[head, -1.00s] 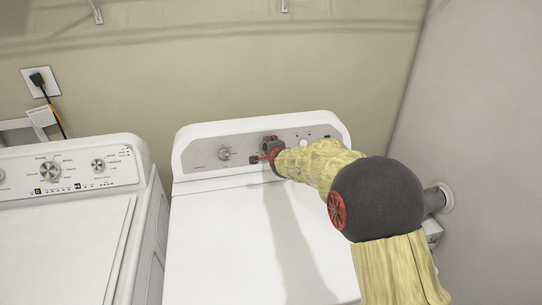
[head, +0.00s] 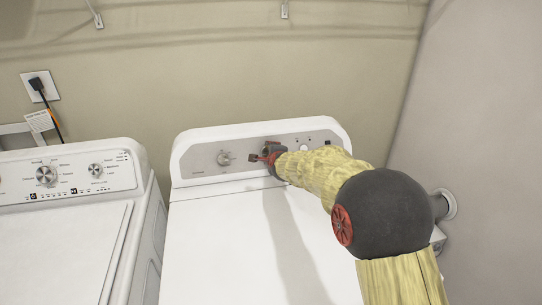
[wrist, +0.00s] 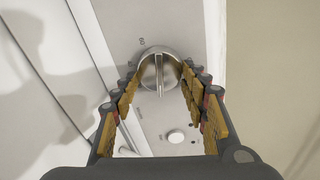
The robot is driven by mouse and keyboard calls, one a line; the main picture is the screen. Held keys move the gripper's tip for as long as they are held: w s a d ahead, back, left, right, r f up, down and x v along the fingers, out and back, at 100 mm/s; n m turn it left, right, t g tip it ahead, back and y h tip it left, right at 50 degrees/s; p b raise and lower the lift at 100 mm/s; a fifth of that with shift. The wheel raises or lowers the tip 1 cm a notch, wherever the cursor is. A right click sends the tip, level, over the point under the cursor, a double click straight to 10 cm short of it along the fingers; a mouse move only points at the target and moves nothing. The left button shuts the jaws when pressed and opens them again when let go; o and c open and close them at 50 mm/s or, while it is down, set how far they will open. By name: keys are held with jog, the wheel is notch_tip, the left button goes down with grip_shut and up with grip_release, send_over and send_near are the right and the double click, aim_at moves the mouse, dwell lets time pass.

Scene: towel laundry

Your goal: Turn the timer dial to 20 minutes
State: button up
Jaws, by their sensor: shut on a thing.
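The timer dial (wrist: 159,66) is a round silver knob with a raised grip bar across it, on the grey control panel of the right-hand white machine. The bar runs nearly straight up and down in the wrist view. My gripper (wrist: 160,80) has its two tan-padded fingers on either side of the dial, shut on it. A small printed mark shows above left of the dial, too small to read surely. In the head view my gripper (head: 266,157) is at the middle of the panel and hides the dial.
Another knob (head: 224,158) sits left of my gripper on the same panel. A white round button (wrist: 176,136) is near the dial in the wrist view. A second white machine (head: 70,210) stands at the left. The right machine's top (head: 225,245) is clear.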

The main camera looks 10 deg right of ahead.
jog(key=o, duration=1.1)
jog(key=v, duration=1.2)
